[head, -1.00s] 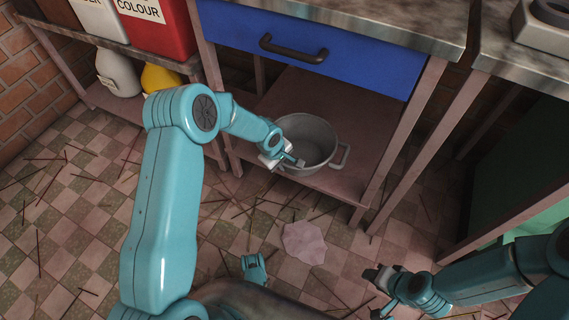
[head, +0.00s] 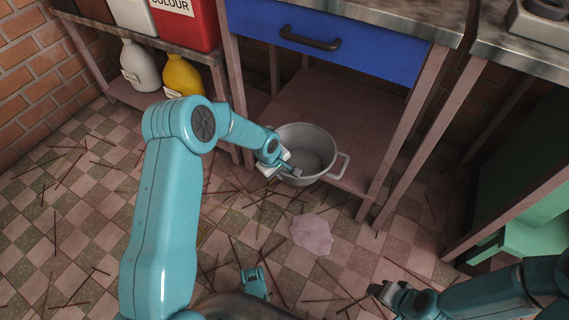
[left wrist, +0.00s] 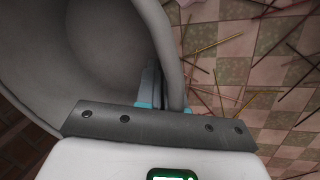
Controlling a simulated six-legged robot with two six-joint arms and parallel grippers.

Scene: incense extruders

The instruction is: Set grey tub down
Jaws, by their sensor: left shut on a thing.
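The grey tub (head: 312,150) is a round, open, empty-looking pot with a loop handle on its right. In the head view it overlaps the front edge of the low shelf under the blue drawer. I cannot tell if its base touches the shelf. My left gripper (head: 292,172) is shut on its near left wall. In the left wrist view the tub (left wrist: 90,45) fills the left half, its rim running down to the gripper. My right gripper (head: 380,290) is at the lower right, apart from the tub; its jaw opening is unclear.
The pink low shelf (head: 345,115) has bare room behind the tub, between table legs. A blue drawer (head: 385,52) hangs above. White (head: 140,66) and yellow (head: 183,75) jugs stand at left. Thin sticks and a pink patch (head: 311,233) lie on the checkered floor.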

